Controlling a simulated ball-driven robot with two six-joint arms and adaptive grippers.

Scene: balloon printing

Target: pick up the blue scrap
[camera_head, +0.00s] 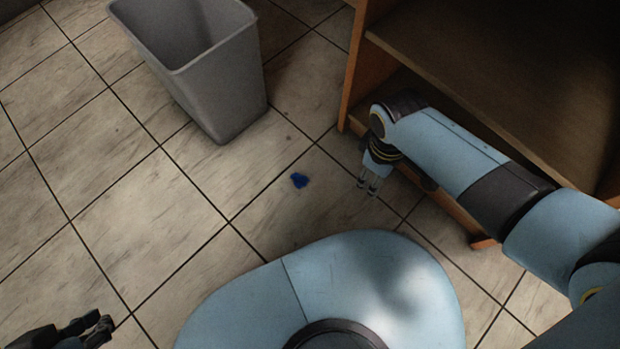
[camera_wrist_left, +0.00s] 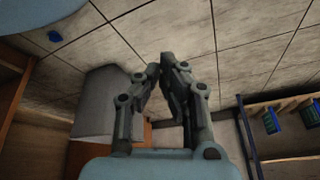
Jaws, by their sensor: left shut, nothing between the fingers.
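The blue scrap (camera_head: 299,180) is a small crumpled piece lying flat on the tiled floor, left of the shelf and below the bin in the head view. It also shows at the top left of the left wrist view (camera_wrist_left: 55,37). My left gripper (camera_head: 104,325) is at the lower left of the head view, well away from the scrap. In the left wrist view its fingers (camera_wrist_left: 161,67) are shut and empty. My right gripper (camera_head: 368,188) points down, right of the scrap and apart from it. Its fingers are too small to judge.
A grey bin (camera_head: 222,85) stands on the floor above the scrap. A wooden shelf unit (camera_head: 353,70) is at the upper right, close to my right arm. Another shelf (camera_wrist_left: 285,107) with blue-and-green items shows in the left wrist view. The floor around the scrap is clear.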

